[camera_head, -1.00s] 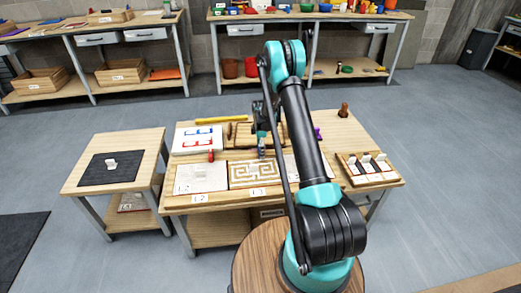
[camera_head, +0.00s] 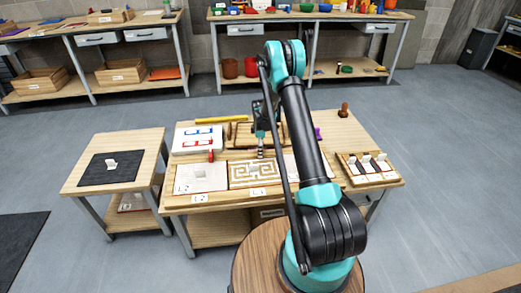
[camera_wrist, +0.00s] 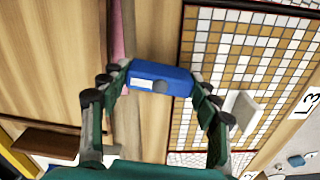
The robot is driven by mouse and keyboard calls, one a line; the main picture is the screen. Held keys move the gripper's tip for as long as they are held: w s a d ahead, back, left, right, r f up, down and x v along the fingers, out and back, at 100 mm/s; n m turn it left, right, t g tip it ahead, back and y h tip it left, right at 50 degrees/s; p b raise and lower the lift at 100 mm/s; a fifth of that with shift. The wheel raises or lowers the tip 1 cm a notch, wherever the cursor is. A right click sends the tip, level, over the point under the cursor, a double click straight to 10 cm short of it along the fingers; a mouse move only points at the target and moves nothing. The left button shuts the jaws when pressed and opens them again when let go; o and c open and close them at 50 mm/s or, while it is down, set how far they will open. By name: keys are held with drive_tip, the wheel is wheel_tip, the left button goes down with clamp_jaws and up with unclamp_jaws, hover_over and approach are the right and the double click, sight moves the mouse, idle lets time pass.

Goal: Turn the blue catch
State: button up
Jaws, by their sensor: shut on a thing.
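In the head view my gripper (camera_head: 261,145) points down over the back middle of the table, and the catch cannot be made out there. What lies under the catch is hidden.
A brown-and-white mosaic panel (camera_wrist: 215,60) with a white tab (camera_wrist: 241,110) lies right beside the catch. In the head view a maze panel (camera_head: 254,174), a white panel (camera_head: 202,178) and a yellow bar (camera_head: 222,120) share the table. A side table (camera_head: 145,145) stands left.

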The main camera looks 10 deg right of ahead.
drive_tip(key=m, duration=0.4)
drive_tip(key=shift+m, duration=0.3)
drive_tip(key=m, duration=0.3)
drive_tip(key=shift+m, duration=0.3)
drive_tip(key=m, duration=0.4)
drive_tip(key=shift+m, duration=1.8)
drive_tip(key=o, duration=1.2)
drive_tip(key=shift+c, duration=0.2)
wheel_tip(320, 180, up, 12)
